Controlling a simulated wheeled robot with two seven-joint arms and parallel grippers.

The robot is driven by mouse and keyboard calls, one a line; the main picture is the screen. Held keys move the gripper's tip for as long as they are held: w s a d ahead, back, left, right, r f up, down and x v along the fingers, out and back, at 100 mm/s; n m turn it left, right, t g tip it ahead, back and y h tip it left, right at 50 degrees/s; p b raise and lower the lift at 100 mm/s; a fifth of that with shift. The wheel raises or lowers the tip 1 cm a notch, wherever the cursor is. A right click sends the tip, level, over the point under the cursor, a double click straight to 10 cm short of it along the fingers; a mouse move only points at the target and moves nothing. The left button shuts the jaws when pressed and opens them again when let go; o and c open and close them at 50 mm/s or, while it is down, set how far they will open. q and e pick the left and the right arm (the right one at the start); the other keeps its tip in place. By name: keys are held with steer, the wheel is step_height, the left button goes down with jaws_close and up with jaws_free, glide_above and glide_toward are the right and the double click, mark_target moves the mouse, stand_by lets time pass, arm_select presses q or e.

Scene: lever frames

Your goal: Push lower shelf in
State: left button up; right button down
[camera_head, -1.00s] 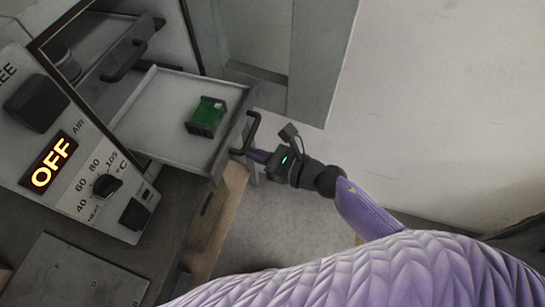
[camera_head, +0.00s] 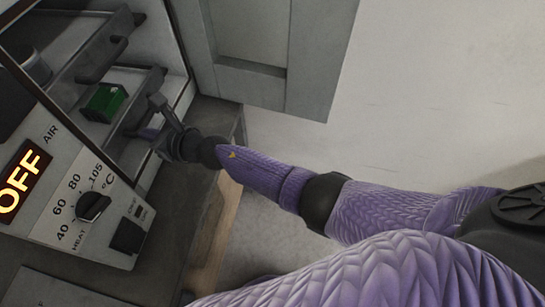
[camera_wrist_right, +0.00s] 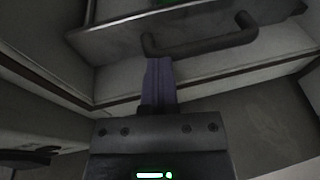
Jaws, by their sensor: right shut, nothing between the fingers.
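The lower shelf (camera_head: 127,112) is a grey tray inside the oven, with a dark bar handle on its front edge. A green block (camera_head: 103,102) rests on it. In the right wrist view, the shelf's front (camera_wrist_right: 105,40) and its handle (camera_wrist_right: 200,42) are just ahead of the fingers. My right gripper (camera_head: 154,127) is shut and empty at the oven opening, close to the shelf front. Its purple fingers (camera_wrist_right: 160,80) point at the shelf below the handle; I cannot tell whether they touch. My left gripper is not in view.
The upper shelf (camera_head: 80,48) with its dark handle is above in the oven. The control panel (camera_head: 75,200) with a lit OFF display and a knob is at left. The open oven door (camera_head: 262,45) stands to the right. Pale floor is clear beyond.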

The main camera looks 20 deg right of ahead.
steer(key=shift+w+a+r, duration=0.1)
steer(key=shift+w+a, duration=0.25)
steer(key=shift+a, duration=0.25)
steer(key=shift+r, duration=0.2)
steer(key=shift+d, duration=0.1)
